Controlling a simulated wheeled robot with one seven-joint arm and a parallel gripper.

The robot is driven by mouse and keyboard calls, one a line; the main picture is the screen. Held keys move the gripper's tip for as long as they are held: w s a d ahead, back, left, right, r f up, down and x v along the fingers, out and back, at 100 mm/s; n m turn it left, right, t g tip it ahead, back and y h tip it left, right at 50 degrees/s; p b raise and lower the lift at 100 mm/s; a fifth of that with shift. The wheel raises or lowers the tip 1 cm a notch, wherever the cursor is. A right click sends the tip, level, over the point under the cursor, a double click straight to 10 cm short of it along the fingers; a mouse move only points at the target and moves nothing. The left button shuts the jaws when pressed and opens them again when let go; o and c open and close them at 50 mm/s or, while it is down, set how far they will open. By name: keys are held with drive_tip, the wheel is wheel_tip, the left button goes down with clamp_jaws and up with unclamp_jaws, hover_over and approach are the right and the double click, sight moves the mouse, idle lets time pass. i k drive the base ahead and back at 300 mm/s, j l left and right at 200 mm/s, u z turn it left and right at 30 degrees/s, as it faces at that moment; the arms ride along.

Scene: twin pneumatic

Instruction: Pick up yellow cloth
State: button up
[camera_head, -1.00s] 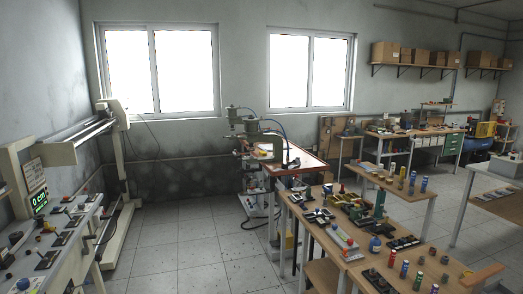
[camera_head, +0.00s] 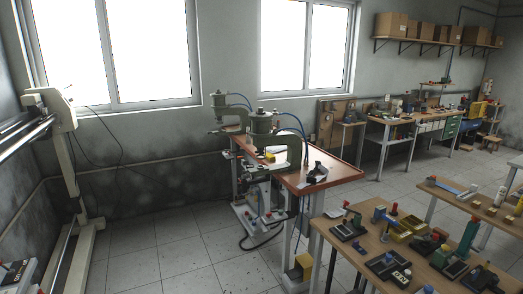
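I cannot make out a yellow cloth for certain. A small yellow patch (camera_head: 270,157) shows beside the front green press, at the orange-edged table, too small to identify. A yellow block-like thing (camera_head: 303,264) sits low near the floor under the table area. A yellow open tray (camera_head: 408,223) lies on the wooden workbench at the right. My gripper is not in view.
The twin green presses (camera_head: 262,127) stand at the orange-edged table (camera_head: 338,173). The wooden workbench (camera_head: 345,255) with several parts is at the lower right. A pale machine frame (camera_head: 62,150) stands at the left. Tiled floor (camera_head: 180,255) is clear between.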

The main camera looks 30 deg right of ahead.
sight(270, 157)
drive_tip(key=i+z, duration=0.1)
drive_tip(key=i, duration=1.2)
drive_tip(key=i+z, duration=0.15)
drive_tip(key=i, duration=1.15)
drive_tip(key=i+z, duration=0.35)
drive_tip(key=i, duration=0.25)
drive_tip(key=i+z, duration=0.3)
drive_tip(key=i, duration=0.3)
drive_tip(key=i+j+z, duration=0.35)
drive_tip(key=i, duration=0.25)
drive_tip(key=i+z, duration=0.25)
drive_tip(key=i, duration=0.35)
